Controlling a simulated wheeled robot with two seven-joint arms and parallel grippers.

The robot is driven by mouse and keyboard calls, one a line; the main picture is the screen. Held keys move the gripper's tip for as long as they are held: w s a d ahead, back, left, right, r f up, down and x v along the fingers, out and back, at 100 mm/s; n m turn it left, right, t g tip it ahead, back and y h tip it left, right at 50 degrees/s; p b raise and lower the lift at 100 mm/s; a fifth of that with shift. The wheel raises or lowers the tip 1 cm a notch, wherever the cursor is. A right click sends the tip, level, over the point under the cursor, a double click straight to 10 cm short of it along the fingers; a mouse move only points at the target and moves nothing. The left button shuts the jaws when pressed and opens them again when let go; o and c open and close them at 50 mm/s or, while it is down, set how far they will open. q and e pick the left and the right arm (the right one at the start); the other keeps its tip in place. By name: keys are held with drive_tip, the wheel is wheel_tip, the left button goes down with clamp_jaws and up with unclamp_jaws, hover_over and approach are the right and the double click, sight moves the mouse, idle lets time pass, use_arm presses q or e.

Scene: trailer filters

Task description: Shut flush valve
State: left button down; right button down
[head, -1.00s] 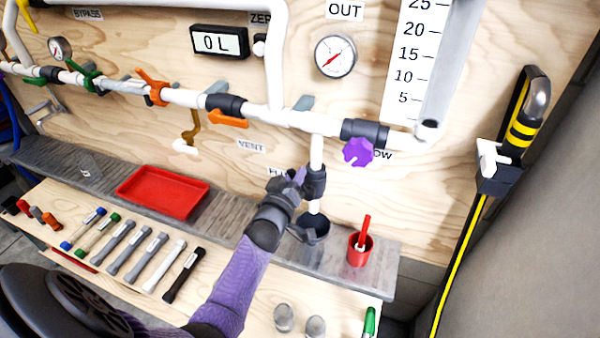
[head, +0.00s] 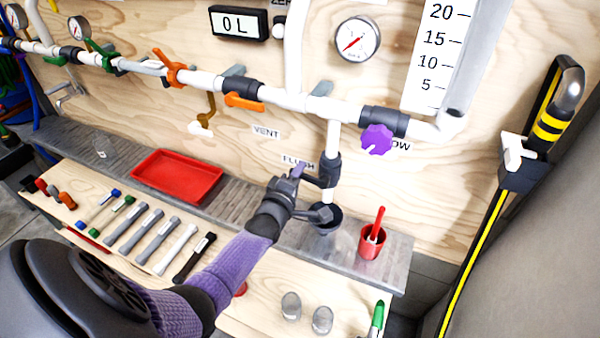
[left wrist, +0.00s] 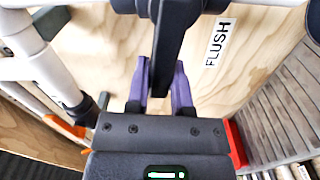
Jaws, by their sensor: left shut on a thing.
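The flush valve is a dark fitting (head: 329,170) on the white vertical pipe, right of the FLUSH label, which is partly covered. My left gripper (head: 297,175) is just left of the valve body. In the left wrist view its two purple fingers (left wrist: 163,88) are shut on the valve's dark handle (left wrist: 173,42), one finger on each side. My right gripper is in neither view.
A dark cup (head: 325,222) stands under the pipe outlet. A red cup (head: 372,242) is to its right and a red tray (head: 178,176) to the left on the grey shelf. A purple knob (head: 377,140) and an orange lever (head: 244,101) are on the pipe above.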

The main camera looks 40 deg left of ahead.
use_arm(q)
drive_tip(key=shift+f+n+b, duration=0.3)
drive_tip(key=shift+f+n, duration=0.15)
drive_tip(key=shift+n, duration=0.25)
drive_tip(key=c, duration=0.5)
unclamp_jaws()
drive_tip(key=shift+s, duration=0.1)
drive_tip(key=p+v, duration=0.3)
drive_tip(key=v, duration=0.7)
drive_tip(key=shift+a+f, duration=0.1)
